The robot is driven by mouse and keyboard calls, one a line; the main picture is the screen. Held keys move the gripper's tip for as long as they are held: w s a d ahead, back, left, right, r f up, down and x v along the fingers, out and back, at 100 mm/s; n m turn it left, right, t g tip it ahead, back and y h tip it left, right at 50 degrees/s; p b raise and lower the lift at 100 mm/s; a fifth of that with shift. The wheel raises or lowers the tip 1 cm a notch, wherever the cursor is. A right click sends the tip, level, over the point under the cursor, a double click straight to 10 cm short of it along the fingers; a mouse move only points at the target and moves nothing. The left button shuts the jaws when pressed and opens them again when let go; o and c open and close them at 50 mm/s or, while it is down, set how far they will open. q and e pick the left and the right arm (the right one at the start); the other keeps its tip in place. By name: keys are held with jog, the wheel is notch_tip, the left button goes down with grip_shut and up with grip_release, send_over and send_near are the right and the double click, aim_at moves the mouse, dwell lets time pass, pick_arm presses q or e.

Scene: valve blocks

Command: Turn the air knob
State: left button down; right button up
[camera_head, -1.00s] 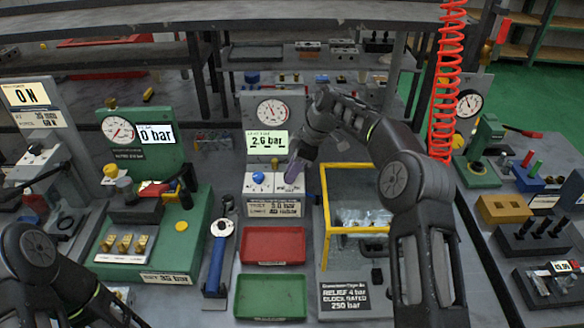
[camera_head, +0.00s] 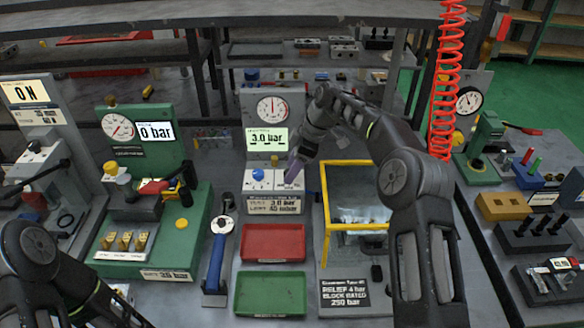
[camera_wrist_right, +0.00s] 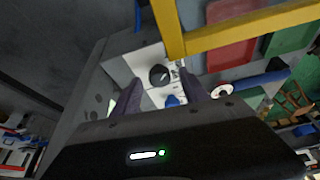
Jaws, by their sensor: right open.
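The grey air unit carries a round gauge (camera_head: 272,110) and a display (camera_head: 267,139) reading 3.0 bar. On its white front box sits a blue knob (camera_head: 258,175). My right gripper (camera_head: 291,172) is at the right part of this box, its fingers partly covering it in the head view. In the right wrist view the open fingers of my right gripper (camera_wrist_right: 162,98) stand apart, with a black knob (camera_wrist_right: 159,75) and the blue knob (camera_wrist_right: 171,101) seen between them. I cannot tell whether a finger touches a knob. My left arm shows at lower left, its gripper out of frame.
A yellow frame (camera_head: 326,215) stands just right of the air unit, close to my right arm; it also crosses the top of the wrist view (camera_wrist_right: 240,28). A red tray (camera_head: 273,242) and green tray (camera_head: 270,294) lie in front. A green press (camera_head: 180,225) stands left.

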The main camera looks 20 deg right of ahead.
jog(key=b+v, duration=0.1)
jog(key=v, duration=0.6)
jog(key=shift+r, duration=0.3)
jog(key=shift+d, duration=0.1)
